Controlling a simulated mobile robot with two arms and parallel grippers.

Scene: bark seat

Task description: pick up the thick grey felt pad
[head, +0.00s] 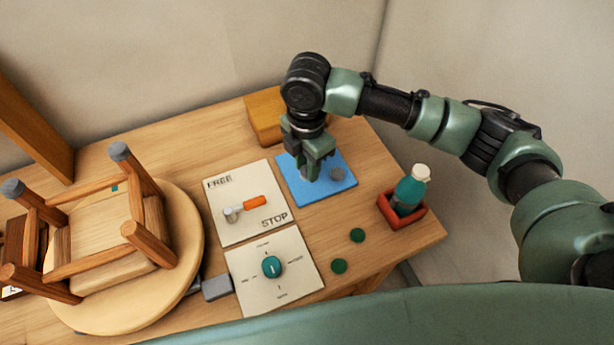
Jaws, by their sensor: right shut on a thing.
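My right gripper (313,172) points down over the blue mat (296,187), its fingers close to the surface. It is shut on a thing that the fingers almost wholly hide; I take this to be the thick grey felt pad. One round grey pad (337,174) lies on the mat just right of the fingers, apart from them. Its thickness is hard to judge from above. My left gripper is not in view.
An upturned wooden stool (100,235) lies on a round board (185,260) at left. A FREE/STOP lever panel (222,200) and dial panel (290,262) are near the mat. A red tray (420,218) holds a green bottle (408,194). A yellow-brown block (263,117) stands behind.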

